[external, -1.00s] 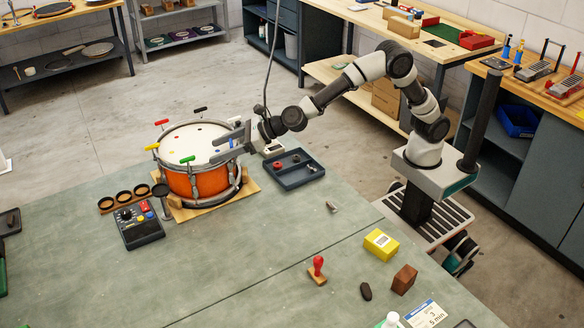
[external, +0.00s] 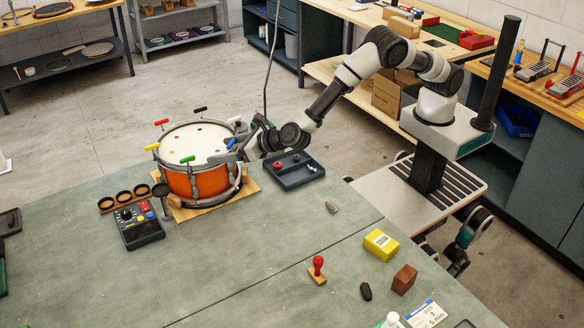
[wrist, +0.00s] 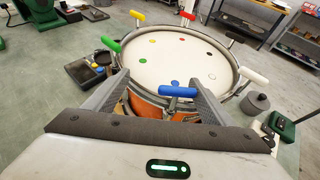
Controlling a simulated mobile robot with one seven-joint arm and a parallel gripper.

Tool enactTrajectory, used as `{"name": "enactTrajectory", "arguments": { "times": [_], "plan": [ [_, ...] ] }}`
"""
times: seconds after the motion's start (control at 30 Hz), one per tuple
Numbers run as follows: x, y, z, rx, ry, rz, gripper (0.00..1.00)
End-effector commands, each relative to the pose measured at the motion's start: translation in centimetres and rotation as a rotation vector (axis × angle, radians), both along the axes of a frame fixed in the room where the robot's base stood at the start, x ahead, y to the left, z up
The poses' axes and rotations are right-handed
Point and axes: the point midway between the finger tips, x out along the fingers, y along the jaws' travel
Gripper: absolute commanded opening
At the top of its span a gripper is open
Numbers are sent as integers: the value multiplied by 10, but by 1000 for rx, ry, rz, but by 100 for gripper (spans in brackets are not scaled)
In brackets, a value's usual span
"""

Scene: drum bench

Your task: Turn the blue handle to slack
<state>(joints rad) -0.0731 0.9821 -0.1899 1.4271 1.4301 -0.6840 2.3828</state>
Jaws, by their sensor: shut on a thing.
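The orange drum (external: 200,183) with a white head stands on a wooden board on the bench. The blue handle (external: 231,143) is at the drum's right rim. In the wrist view the blue handle (wrist: 178,91) lies crosswise between my fingertips, at the near rim beside a blue dot on the head. My gripper (external: 240,146) reaches in from the right. In the wrist view my gripper (wrist: 162,88) is shut on the blue handle, with one finger on either side. The handle's stem and the contact points are partly hidden.
Green (external: 187,159), yellow (external: 152,146), red (external: 161,122), black (external: 200,108) and white (external: 234,119) handles stand around the rim. A dark tray (external: 293,178) with small parts lies right of the drum. A control box (external: 138,224) sits in front.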

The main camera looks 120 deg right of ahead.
Motion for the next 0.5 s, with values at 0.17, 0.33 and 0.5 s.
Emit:
{"name": "enactTrajectory", "arguments": {
  "times": [0.17, 0.33, 0.5],
  "plan": [
    [-13, -36, 15, -32, -11, -116, 60],
    [-26, -18, 16, -32, -13, -125, 64],
    [-40, 9, 27, -30, -10, -120, 59]
  ]
}}
